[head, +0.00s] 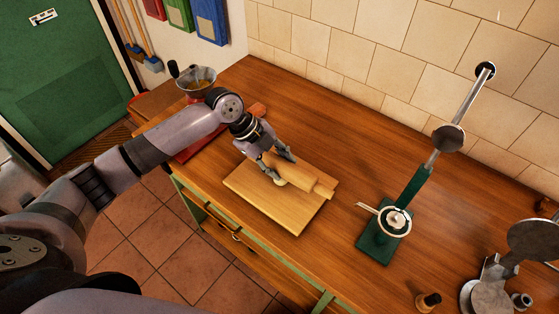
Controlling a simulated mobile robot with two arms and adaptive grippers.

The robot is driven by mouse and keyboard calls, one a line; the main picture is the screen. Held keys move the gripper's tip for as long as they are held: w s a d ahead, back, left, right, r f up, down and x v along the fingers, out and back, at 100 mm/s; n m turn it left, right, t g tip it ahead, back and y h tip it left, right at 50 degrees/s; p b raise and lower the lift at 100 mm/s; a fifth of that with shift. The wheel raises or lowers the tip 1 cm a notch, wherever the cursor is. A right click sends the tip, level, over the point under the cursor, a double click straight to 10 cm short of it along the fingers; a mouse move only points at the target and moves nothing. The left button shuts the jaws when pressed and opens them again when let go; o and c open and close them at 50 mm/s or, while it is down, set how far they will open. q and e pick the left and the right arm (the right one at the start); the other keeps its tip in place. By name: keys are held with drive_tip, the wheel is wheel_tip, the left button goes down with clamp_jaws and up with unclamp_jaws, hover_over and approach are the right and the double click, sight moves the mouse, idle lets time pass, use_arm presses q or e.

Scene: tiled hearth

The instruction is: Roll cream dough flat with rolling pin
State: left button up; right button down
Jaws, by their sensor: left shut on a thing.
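A wooden rolling pin (308,180) lies over a light wooden board (286,219) on the counter. My left gripper (281,168) is shut on the rolling pin near its left part, from above, and hides some of it. A small piece of cream dough (282,183) shows on the board, just below the pin and by a fingertip. Most of the dough is hidden, and I cannot tell how flat it is. My right gripper is not in view.
A green-based metal stand (378,246) stands right of the board. A metal grinder (490,290) and a small wooden-handled tool (428,302) are at the lower right. A metal funnel bowl (197,82) stands at the back left. The counter behind the board is clear.

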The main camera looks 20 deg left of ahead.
use_arm(q)
drive_tip(key=shift+s+a+f, duration=0.1)
drive_tip(key=shift+s, duration=0.35)
drive_tip(key=shift+s, duration=0.1)
drive_tip(key=shift+w, duration=0.55)
drive_tip(key=shift+r, duration=0.2)
drive_tip(key=shift+p, duration=0.3)
drive_tip(key=shift+s+f, duration=0.15)
drive_tip(key=shift+s, duration=0.45)
drive_tip(key=shift+f, duration=0.15)
